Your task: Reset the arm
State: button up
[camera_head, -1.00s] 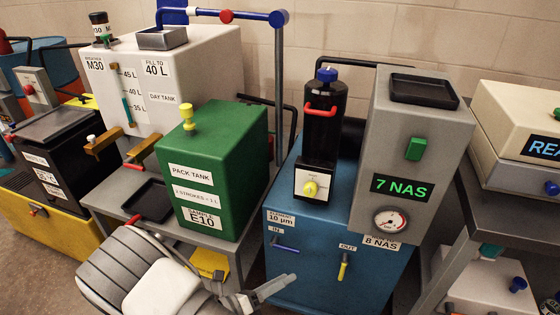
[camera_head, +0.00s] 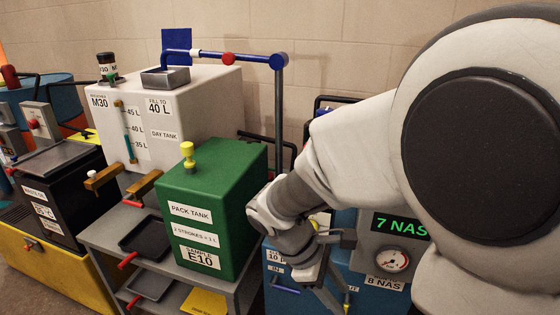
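My arm fills the right side of the head view, its wrist bent down in front of the blue filter unit (camera_head: 285,291). My gripper (camera_head: 328,298) points down at the bottom edge, in front of the blue unit and right of the green pack tank (camera_head: 225,190). Its fingers are small and partly hidden, so I cannot tell how far apart they are. No held object shows.
The white day tank (camera_head: 190,110) stands behind the green tank, with a blue overhead pipe (camera_head: 225,58) above it. A grey stand (camera_head: 105,240) holds black trays. A black box (camera_head: 60,180) on a yellow base is at the left. The tiled wall is behind.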

jog(key=s+d+r+m+t+y, duration=0.2)
jog(key=s+r+m+t+y, duration=0.15)
jog(key=r+m, duration=0.3)
jog(key=s+d+r+m+t+y, duration=0.2)
jog(key=s+r+m+t+y, duration=0.15)
jog(key=r+m, duration=0.35)
notch_tip(320, 180, up, 18)
jog(key=p, duration=1.8)
jog(key=shift+s+a+f+g+h, duration=0.25)
jog(key=shift+g+h, duration=0.15)
jog(key=shift+m, duration=0.25)
